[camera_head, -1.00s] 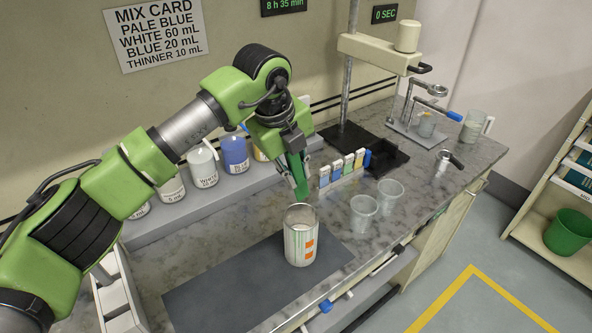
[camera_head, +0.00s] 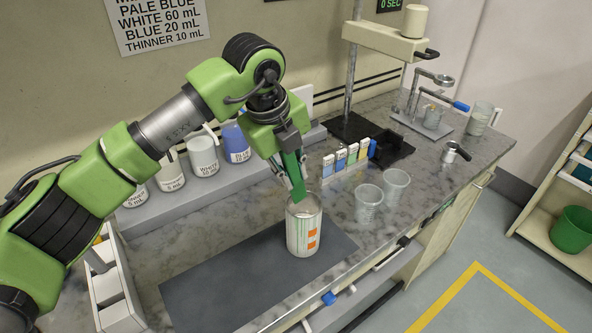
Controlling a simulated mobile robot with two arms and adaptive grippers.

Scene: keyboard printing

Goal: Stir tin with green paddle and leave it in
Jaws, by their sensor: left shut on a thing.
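The tin (camera_head: 303,230), pale with green stripes and orange marks, stands upright and open on the dark mat (camera_head: 215,285). My left gripper (camera_head: 290,172) is above the tin's back rim, pointing down, shut on the green paddle (camera_head: 293,172). The paddle's lower end is at the tin's mouth; I cannot tell for sure whether it is inside the rim. The tin's contents are mostly hidden. My right gripper is not in view.
Paint containers (camera_head: 203,160) stand on a raised shelf behind. Two clear cups (camera_head: 368,200) are right of the tin, with a rack of coloured strips (camera_head: 345,162) behind them. A stand mixer (camera_head: 385,40) is at the back. The mat's front left is clear.

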